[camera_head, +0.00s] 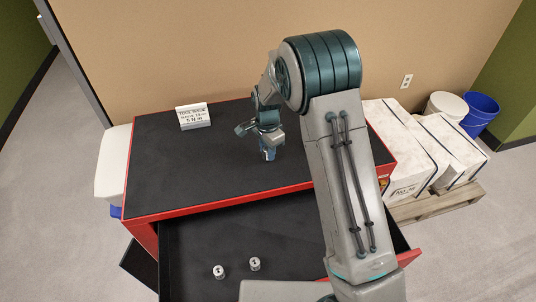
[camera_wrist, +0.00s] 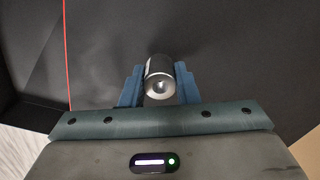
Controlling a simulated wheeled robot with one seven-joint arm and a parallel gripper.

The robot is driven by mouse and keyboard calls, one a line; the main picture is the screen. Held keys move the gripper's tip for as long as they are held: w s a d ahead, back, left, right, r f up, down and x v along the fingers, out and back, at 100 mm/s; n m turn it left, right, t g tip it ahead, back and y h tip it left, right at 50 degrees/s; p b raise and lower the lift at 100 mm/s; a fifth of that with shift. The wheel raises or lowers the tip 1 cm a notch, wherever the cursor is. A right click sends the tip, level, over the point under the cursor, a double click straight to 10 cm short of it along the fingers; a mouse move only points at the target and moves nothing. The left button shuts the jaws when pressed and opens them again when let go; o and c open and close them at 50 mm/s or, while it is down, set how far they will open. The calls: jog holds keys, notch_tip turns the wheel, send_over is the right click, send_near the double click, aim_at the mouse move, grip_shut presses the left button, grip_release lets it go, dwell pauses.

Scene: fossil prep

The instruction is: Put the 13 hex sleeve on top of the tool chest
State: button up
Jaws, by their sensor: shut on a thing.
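My gripper (camera_head: 269,150) is over the black top of the red tool chest (camera_head: 165,175), a little right of its middle. It is shut on a small silver metal sleeve (camera_wrist: 160,80), which sits between the two blue fingers in the wrist view. Its round end with a small central hole faces the wrist camera. In the head view the sleeve is mostly hidden by the fingers. I cannot tell whether it touches the chest top, and no size mark on it is readable. Two similar silver sleeves, one on the left (camera_head: 219,271) and one on the right (camera_head: 255,264), stand in the open drawer.
The open drawer (camera_head: 190,240) juts out below the chest top. A small white sign (camera_head: 193,115) stands at the back left of the top. The rest of the top is clear. White boxes (camera_head: 405,160) on a pallet and a blue bucket (camera_head: 481,108) stand at right.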

jog(key=shift+f, duration=0.45)
jog(key=shift+f, duration=0.2)
jog(key=o, duration=1)
jog(key=shift+r, duration=0.15)
notch_tip(320, 180, up, 12)
jog(key=p, duration=0.7)
jog(key=shift+r, duration=0.1)
jog(key=shift+r, duration=0.1)
